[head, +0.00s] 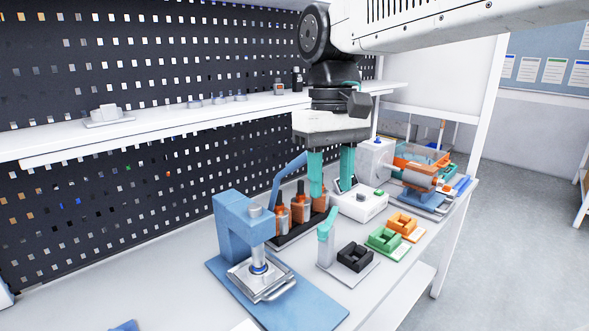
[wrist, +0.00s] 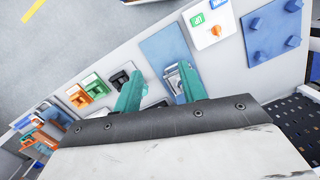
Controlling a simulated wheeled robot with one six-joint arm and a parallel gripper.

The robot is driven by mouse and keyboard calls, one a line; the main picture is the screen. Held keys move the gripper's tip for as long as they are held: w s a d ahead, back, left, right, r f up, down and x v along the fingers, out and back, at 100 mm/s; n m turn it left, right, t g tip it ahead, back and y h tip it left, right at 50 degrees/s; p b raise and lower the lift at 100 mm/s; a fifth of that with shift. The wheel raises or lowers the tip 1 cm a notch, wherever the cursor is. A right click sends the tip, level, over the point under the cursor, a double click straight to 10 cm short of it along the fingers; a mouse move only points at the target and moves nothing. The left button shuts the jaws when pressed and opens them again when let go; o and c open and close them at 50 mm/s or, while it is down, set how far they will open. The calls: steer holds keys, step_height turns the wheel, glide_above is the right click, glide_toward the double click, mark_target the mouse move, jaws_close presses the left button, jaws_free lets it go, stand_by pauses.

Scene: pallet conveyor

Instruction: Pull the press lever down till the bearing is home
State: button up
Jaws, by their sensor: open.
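The blue press (head: 232,218) stands on a blue base plate (head: 310,302) at the front left of the bench. A blue lever bar (head: 288,178) rises behind it towards my gripper; its upper end is close to the left finger, and I cannot tell if they touch. A silver fixture (head: 262,282) with a blue-ringed part (head: 259,268), apparently the bearing, sits under the ram. My gripper (head: 331,190) is open and empty, pointing down beyond the press. In the wrist view its teal fingers (wrist: 160,92) are apart, and the base plate (wrist: 160,47) shows past them.
An orange-bottle rack (head: 281,238) stands behind the press. A white post with a teal top (head: 326,245), a black holder (head: 355,257), a green holder (head: 384,240) and an orange holder (head: 403,224) stand to the right. A white shelf (head: 170,124) runs along the perforated wall.

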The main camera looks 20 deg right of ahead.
mark_target(300, 156)
steer(key=w+a+r+n, duration=0.1)
steer(key=w+a+r, duration=0.1)
steer(key=w, duration=0.5)
steer(key=w+a+r+n, duration=0.1)
steer(key=w+n, duration=0.1)
steer(key=w, duration=0.4)
steer(key=d, duration=0.1)
steer(key=d+n+t+h, duration=0.1)
steer(key=d+t, duration=0.1)
steer(key=shift+w+d+f+n+h, duration=0.15)
steer(key=shift+w+d+n+h, duration=0.15)
steer(key=shift+n+h, duration=0.1)
steer(key=f, duration=0.5)
steer(key=d+f, duration=0.1)
steer(key=f, duration=0.1)
steer(key=shift+w+f, duration=0.2)
steer(key=shift+w, duration=0.1)
jaws_close()
